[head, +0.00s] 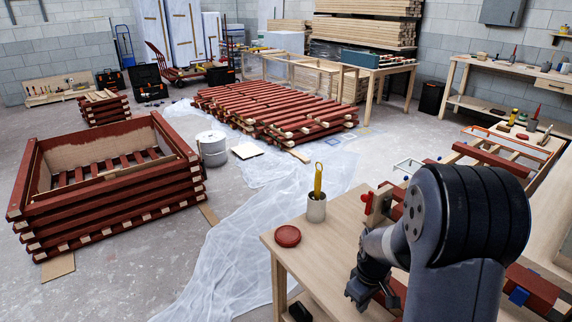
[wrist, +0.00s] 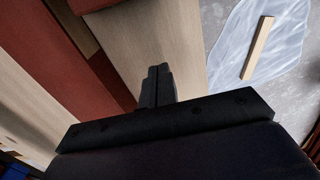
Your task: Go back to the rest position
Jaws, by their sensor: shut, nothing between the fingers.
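My gripper (wrist: 158,72) is shut and empty in the wrist view, its two dark fingers together over the pale wooden bench top (wrist: 150,35). A red-painted piece (wrist: 70,70) lies to the left of the fingers. In the head view my arm fills the lower right, bent down over the workbench (head: 325,225), and hides part of it. The fingertips are hard to make out there.
On the workbench stand a grey pot (head: 316,208) with a yellow-handled tool and a red round lid (head: 287,236). A red clamp (head: 368,202) is close to my arm. Stacked red battens (head: 275,108), a red slatted crate (head: 110,215) and plastic sheeting (head: 240,240) occupy the floor.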

